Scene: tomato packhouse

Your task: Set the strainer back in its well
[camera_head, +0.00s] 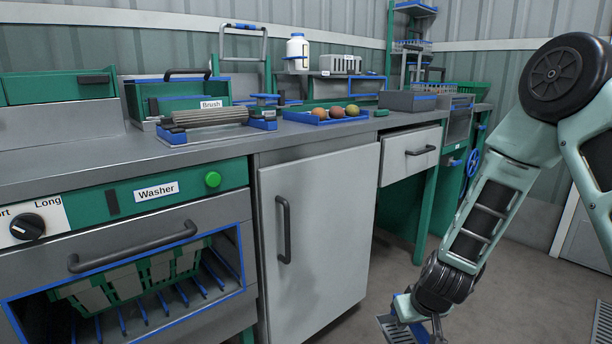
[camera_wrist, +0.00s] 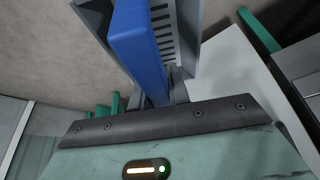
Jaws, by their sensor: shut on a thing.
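My gripper (camera_head: 424,328) hangs low in front of the cabinets at the bottom of the head view. It is shut on the strainer (camera_head: 394,331), a grey slotted piece with blue on it, partly cut off by the frame edge. In the wrist view the strainer's blue bar (camera_wrist: 137,48) and grey slotted face (camera_wrist: 166,32) stick out beyond the gripper. The fingertips are largely hidden there. I cannot make out the strainer's well in either view.
A slotted grate (camera_head: 603,324) lies in the floor at the far right. The washer (camera_head: 130,205) and a grey cabinet door (camera_head: 318,240) stand to the left. A blue tray (camera_head: 306,118) with several tomatoes sits on the counter. Bare floor (camera_head: 400,270) lies behind my gripper.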

